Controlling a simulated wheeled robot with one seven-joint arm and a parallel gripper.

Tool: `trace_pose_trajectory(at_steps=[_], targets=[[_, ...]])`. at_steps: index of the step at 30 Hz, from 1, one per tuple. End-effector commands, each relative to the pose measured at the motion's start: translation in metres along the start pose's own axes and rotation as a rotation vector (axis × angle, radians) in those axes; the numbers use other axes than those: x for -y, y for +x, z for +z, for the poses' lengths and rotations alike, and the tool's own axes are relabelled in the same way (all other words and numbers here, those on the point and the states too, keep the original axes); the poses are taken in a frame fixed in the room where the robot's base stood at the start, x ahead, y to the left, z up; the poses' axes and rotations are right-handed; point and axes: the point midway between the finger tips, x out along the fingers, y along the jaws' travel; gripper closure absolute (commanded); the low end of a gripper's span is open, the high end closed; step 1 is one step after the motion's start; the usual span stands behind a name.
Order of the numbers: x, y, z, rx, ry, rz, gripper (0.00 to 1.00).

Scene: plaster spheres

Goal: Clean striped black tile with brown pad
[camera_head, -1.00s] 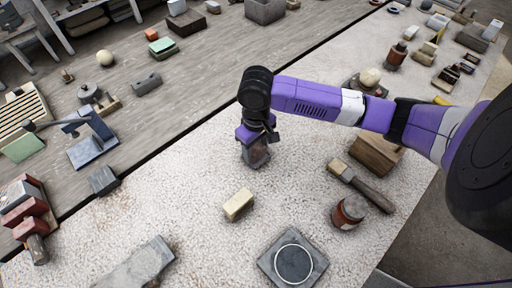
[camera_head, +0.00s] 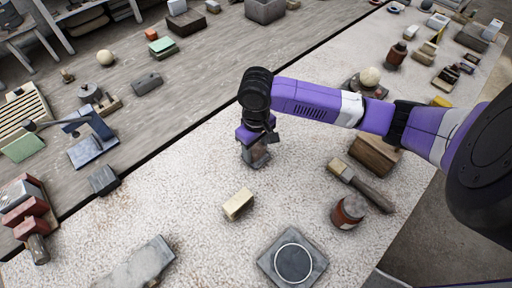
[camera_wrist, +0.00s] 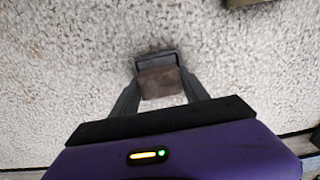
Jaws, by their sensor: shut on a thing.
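My gripper (camera_head: 256,156) is low over the pale speckled bench top in the head view. In the wrist view its fingers (camera_wrist: 159,72) are shut on a brown pad (camera_wrist: 161,84), which sits between them. Whether the pad touches the bench is hard to tell. A dark grey square tile (camera_head: 264,260) with a pale ring on it lies at the bottom of the head view, to the front right of my gripper and apart from it. I see no clear stripes on it, and no plainly striped black tile shows in either view.
A cream block (camera_head: 238,204) lies between my gripper and the ringed tile. A brush (camera_head: 361,186), a rust-brown jar (camera_head: 348,211) and a wooden block (camera_head: 375,153) stand to the right. A grey slab (camera_head: 140,266) lies at front left.

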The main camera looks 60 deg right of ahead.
Motion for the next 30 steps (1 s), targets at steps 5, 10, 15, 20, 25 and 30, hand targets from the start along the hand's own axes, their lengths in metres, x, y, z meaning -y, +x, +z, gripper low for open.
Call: trace_pose_trajectory(at_steps=[5,10,15,20,25,30], targets=[[0.000,0.002,0.001,0.003,0.000,0.000,0.92],[0.000,0.002,0.001,0.003,0.001,0.001,0.92],[0.000,0.001,0.001,0.004,0.001,0.001,0.92],[0.000,-0.008,0.001,0.004,0.001,0.001,0.92],[0.000,-0.022,0.001,0.002,0.001,0.000,0.92],[0.000,-0.034,0.000,0.001,0.001,-0.001,0.92]])
